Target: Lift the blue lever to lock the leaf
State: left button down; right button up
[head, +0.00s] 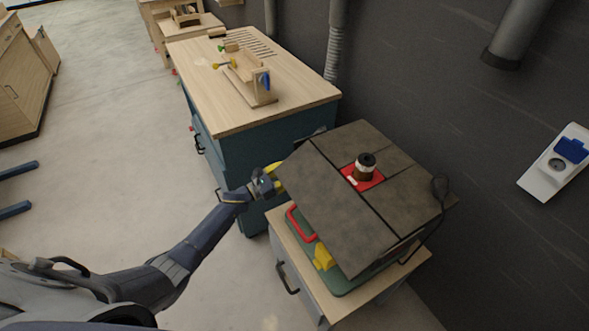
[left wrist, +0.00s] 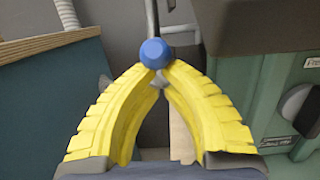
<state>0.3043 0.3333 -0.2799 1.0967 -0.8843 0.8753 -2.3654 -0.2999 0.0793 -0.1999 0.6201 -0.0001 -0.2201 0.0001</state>
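The grey tabletop with its leaf (head: 335,205) lies over a green machine (head: 350,280) on a wooden cabinet. I cannot tell whether the leaf is fully level. My left gripper (head: 274,178) is beside the left edge of the leaf, with its yellow fingers partly hidden by the wrist. In the left wrist view, the left gripper (left wrist: 158,66) has its yellow fingertips closed together on the round blue knob of the lever (left wrist: 154,52). The lever is hidden in the head view. The green machine side (left wrist: 290,110) stands right of the fingers. My right gripper is not in view.
A workbench (head: 250,80) with a wooden jig (head: 250,82) stands behind. The floor (head: 110,130) at left is mostly clear.

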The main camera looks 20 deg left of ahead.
pick_arm(q)
jog(key=shift+s+a+r, duration=0.15)
jog(key=shift+s+a, duration=0.1)
jog(key=shift+s+a+r, duration=1.1)
jog(key=shift+s+a, duration=0.1)
jog(key=shift+s, duration=0.05)
jog(key=shift+r, duration=0.1)
dwell(0.3)
jog(key=r+v, duration=0.1)
jog(key=v, duration=0.7)
jog(key=shift+f, duration=0.15)
dwell(0.6)
jog(key=shift+a, duration=0.1)
